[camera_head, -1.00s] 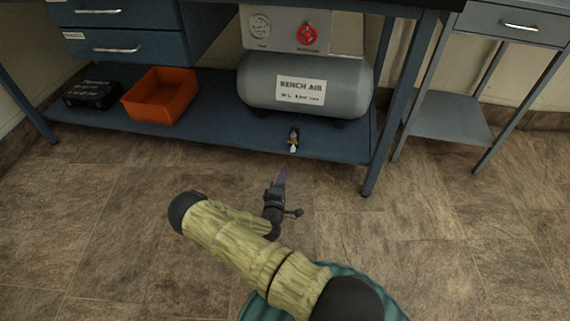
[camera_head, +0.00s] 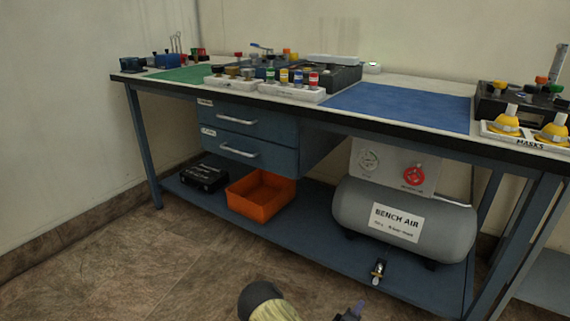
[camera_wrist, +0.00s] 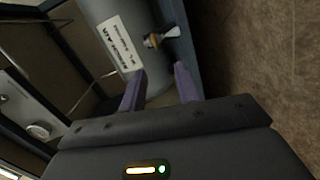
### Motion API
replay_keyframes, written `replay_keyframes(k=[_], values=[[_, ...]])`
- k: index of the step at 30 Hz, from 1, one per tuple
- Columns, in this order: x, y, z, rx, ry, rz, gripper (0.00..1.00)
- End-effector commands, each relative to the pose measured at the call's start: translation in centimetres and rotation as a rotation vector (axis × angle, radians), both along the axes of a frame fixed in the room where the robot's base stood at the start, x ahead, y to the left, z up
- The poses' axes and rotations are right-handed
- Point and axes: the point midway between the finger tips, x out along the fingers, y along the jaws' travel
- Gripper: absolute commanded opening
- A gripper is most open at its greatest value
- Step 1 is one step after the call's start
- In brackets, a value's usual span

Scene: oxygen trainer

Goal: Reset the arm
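My gripper (camera_wrist: 160,74) shows in the wrist view with its two purple fingers apart and nothing between them. It points toward the grey air tank (camera_wrist: 117,40) and the small brass-and-white valve (camera_wrist: 162,39) under it, with no contact visible. In the head view only the tip of my gripper (camera_head: 353,312) and a piece of my arm show at the bottom edge, in front of the bench. The rest of my arm is out of the picture.
A blue workbench (camera_head: 410,143) carries trays, coloured bottles and yellow masks (camera_head: 506,122). Its lower shelf (camera_head: 325,257) holds a black case (camera_head: 205,174), an orange bin (camera_head: 261,196) and the tank (camera_head: 402,220). The floor (camera_head: 140,265) in front at left is clear.

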Motion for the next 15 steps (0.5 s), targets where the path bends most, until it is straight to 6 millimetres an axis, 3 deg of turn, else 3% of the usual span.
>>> replay_keyframes(k=[1, 8, 15], values=[[0.2, 0.1, 1.6, 0.075, 0.007, -0.033, 0.32], [0.1, 1.3, 5.4, 0.405, 0.069, -0.155, 0.32], [-0.9, 3.6, 10.7, 0.717, 0.135, -0.250, 0.32]])
